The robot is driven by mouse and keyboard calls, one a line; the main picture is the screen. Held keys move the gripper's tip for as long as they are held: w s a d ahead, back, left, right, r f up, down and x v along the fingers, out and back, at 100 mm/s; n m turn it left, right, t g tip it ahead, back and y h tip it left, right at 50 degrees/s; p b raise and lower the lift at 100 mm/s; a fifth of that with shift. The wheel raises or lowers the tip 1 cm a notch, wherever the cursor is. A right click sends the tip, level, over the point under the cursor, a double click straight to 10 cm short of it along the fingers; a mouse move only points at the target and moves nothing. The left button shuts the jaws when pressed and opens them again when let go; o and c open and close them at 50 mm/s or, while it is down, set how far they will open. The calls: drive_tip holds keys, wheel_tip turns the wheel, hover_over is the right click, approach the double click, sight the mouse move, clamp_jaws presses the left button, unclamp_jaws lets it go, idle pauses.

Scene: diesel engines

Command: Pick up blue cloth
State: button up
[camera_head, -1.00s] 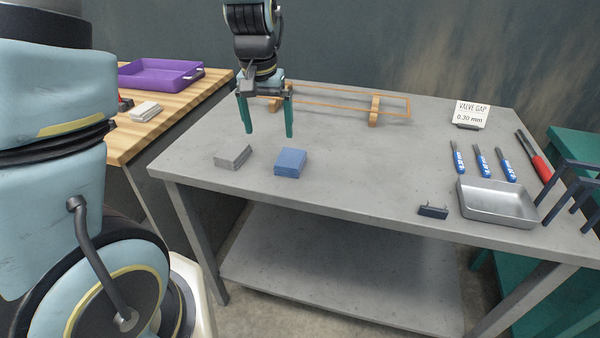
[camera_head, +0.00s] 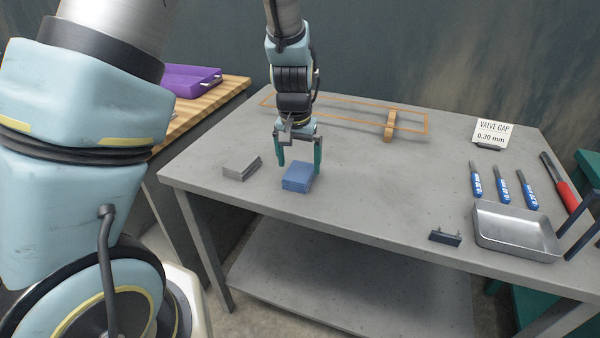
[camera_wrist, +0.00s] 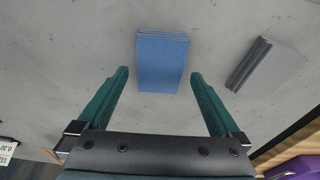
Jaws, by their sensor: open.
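The blue cloth (camera_head: 298,178) is a folded stack lying on the grey table, left of the table's middle and close to its front edge. In the wrist view the blue cloth (camera_wrist: 162,62) lies ahead of and between the lines of the two fingers, with bare table around it. My gripper (camera_head: 300,170) is open, with its green fingers pointing down at the cloth's far side. In the wrist view my gripper (camera_wrist: 157,76) is empty, and its fingertips are near the cloth's near end. I cannot tell the exact height of the tips above the table.
A grey folded cloth (camera_head: 241,168) lies just left of the blue one. A wooden and wire frame (camera_head: 390,124) stands behind. A metal tray (camera_head: 515,230), a dark bracket (camera_head: 445,237) and blue-handled tools (camera_head: 503,184) are at the right. The table's middle is clear.

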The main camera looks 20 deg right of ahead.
drive_tip(key=shift+w+d+f, duration=0.1)
drive_tip(key=shift+f, duration=0.6)
drive_tip(key=shift+w+d+f, duration=0.1)
drive_tip(key=shift+f, duration=0.6)
drive_tip(key=c, duration=1.2)
